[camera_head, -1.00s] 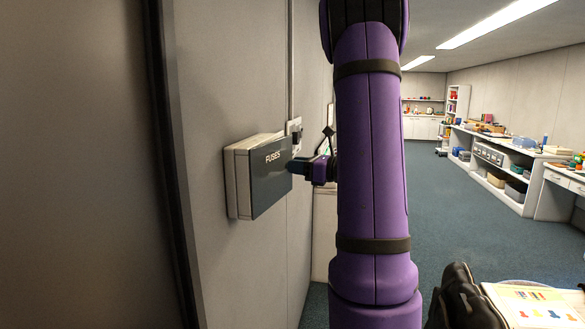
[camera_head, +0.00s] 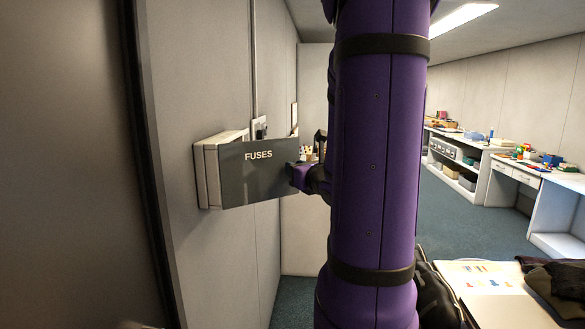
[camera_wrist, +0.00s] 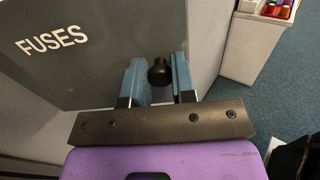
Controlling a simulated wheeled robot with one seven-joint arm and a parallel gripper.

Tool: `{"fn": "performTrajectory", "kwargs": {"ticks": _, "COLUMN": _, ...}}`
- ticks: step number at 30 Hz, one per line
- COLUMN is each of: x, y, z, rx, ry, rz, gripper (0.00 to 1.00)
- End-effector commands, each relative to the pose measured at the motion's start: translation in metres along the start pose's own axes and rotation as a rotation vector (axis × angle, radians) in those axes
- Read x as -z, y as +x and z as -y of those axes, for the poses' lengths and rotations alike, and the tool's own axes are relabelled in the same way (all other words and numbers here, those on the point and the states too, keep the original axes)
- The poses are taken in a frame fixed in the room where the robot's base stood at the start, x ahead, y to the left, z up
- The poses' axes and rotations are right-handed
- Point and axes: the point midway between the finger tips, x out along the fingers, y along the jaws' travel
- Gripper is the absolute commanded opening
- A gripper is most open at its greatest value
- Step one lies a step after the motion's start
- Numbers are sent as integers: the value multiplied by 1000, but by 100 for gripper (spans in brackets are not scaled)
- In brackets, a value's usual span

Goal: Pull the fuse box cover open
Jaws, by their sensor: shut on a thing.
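The fuse box (camera_head: 207,172) is a pale box on the wall at the left of the head view. Its dark grey cover (camera_head: 258,172), marked FUSES, stands swung out from the box at an angle, with its left edge still at the box. The cover fills the upper left of the wrist view (camera_wrist: 95,60). A small black knob (camera_wrist: 159,72) sits near the cover's free edge. My gripper (camera_head: 297,176) is at that edge, its two blue fingers either side of the knob and shut on it. The inside of the box is hidden behind the cover.
A grey switch or socket (camera_head: 259,128) is on the wall behind the cover. A white cabinet (camera_wrist: 258,45) with coloured items stands past the cover. Workbenches (camera_head: 480,160) line the far right, with open blue floor (camera_head: 465,225) before them. A paper-topped surface (camera_head: 487,285) is at lower right.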

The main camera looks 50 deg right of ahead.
Motion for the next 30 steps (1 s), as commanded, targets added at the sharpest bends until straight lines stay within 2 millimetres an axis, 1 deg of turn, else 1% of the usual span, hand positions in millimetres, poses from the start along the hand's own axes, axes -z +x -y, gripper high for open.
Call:
{"fn": "performTrajectory", "kwargs": {"ticks": 6, "x": 0, "y": -8, "z": -1, "rx": 38, "ry": -1, "rz": 0, "gripper": 0}}
{"fn": "performTrajectory", "kwargs": {"ticks": 18, "x": 0, "y": -8, "z": -1, "rx": 44, "ry": 0, "rz": 0, "gripper": 0}}
{"fn": "performTrajectory", "kwargs": {"ticks": 19, "x": 0, "y": -8, "z": -1, "rx": 44, "ry": 0, "rz": 0, "gripper": 27}}
{"fn": "performTrajectory", "kwargs": {"ticks": 20, "x": 0, "y": -8, "z": -1, "rx": 44, "ry": 0, "rz": 0, "gripper": 34}}
{"fn": "performTrajectory", "kwargs": {"ticks": 21, "x": 0, "y": -8, "z": -1, "rx": 44, "ry": 0, "rz": 0, "gripper": 43}}
{"fn": "performTrajectory", "kwargs": {"ticks": 22, "x": 0, "y": -8, "z": -1, "rx": 44, "ry": 0, "rz": 0, "gripper": 48}}
{"fn": "performTrajectory", "kwargs": {"ticks": 30, "x": 0, "y": -8, "z": -1, "rx": 43, "ry": 0, "rz": 1, "gripper": 48}}
